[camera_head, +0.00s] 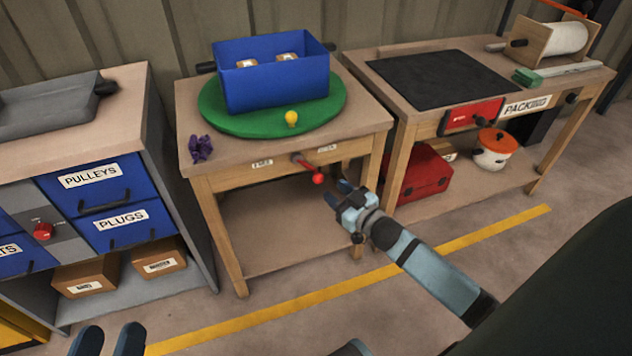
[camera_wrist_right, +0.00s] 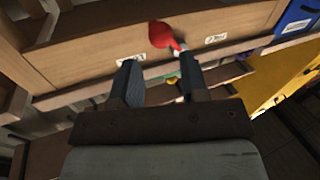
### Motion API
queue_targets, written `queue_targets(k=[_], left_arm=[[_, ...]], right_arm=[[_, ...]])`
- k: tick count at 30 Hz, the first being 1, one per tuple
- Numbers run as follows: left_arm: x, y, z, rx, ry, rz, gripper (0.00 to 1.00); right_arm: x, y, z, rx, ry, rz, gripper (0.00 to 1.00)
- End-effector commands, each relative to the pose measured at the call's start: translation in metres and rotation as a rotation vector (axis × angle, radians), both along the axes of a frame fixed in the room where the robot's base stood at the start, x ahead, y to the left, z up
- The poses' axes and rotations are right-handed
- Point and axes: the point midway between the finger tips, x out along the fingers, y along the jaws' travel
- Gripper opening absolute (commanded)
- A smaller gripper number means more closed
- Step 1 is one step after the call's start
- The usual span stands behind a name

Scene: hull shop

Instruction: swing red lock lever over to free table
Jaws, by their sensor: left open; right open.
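The red lock lever (camera_head: 309,169) is on the front edge of the middle wooden table (camera_head: 185,125), between two small white labels. Its round red knob points down and to the right. My right gripper (camera_head: 341,190) is open just right of and below the knob, apart from it in the head view. In the right wrist view the red knob (camera_wrist_right: 162,35) lies beyond the open fingers, with nothing held between them. A green round turntable (camera_head: 330,105) sits on the table and carries a blue bin (camera_head: 275,90). My left gripper (camera_head: 108,340) is open and empty at the bottom left.
A yellow knob (camera_head: 291,118) and a purple object (camera_head: 200,148) are on the table. A drawer cabinet (camera_head: 140,100) stands left. The packing bench (camera_head: 440,60) stands right, with a red case (camera_head: 425,172) below. The floor in front is clear.

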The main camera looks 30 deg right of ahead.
Motion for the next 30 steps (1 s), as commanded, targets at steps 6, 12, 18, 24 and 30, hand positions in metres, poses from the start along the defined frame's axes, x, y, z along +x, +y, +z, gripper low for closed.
queue_targets(k=[6,12,18,24,30], left_arm=[[-0.001,-0.001,-0.024,0.032,0.055,-0.022,0.59],[0.002,0.0,-0.027,0.057,0.042,-0.026,0.59],[0.003,0.0,-0.026,0.064,0.034,-0.026,0.59],[0.003,0.0,-0.026,0.065,0.034,-0.026,0.59],[0.003,0.0,-0.026,0.064,0.034,-0.026,0.59]], right_arm=[[0.046,0.005,-0.002,-0.001,-0.003,0.0,0.41],[0.069,0.009,-0.002,0.0,0.0,0.001,0.41],[0.076,0.01,-0.001,0.0,0.001,0.0,0.41],[0.076,0.01,-0.001,0.001,0.001,0.0,0.41],[0.076,0.01,-0.001,0.001,0.001,0.001,0.0]])
